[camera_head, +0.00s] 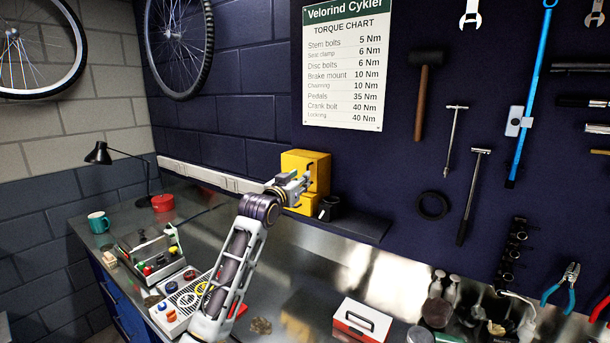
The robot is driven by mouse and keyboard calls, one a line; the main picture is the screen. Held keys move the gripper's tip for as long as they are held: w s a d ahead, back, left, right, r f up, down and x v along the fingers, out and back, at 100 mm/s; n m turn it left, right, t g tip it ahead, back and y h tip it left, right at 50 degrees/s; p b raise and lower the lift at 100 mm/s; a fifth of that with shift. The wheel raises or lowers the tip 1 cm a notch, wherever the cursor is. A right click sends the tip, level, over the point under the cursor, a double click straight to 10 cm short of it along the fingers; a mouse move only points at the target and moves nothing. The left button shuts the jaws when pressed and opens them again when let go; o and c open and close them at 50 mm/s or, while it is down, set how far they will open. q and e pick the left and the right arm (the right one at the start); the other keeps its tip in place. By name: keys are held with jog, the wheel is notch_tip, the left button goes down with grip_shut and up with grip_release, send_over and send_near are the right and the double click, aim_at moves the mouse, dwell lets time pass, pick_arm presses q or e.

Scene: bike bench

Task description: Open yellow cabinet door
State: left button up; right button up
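The small yellow cabinet (318,168) stands at the back of the metal bench against the dark wall. My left arm comes in from the bottom, left of the middle, and reaches up to it. My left gripper (300,184) is in front of the cabinet and hides much of its front. The fingers are small and overlap the yellow face, so I cannot tell if they touch it or are open or shut. The door's handle and edge are hidden, and I cannot tell how the door stands. My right gripper is out of view.
A small black container (329,208) stands by the cabinet's lower right, near a dark mat (362,226). A red-and-white box (358,321) is in front.

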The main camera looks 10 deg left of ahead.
pick_arm(q)
jog(key=shift+w+d+p, duration=0.25)
jog(key=shift+w+p, duration=0.05)
jog(key=shift+w, duration=0.9)
jog(key=shift+w+d+p, duration=0.25)
jog(key=shift+w, duration=0.95)
grip_shut()
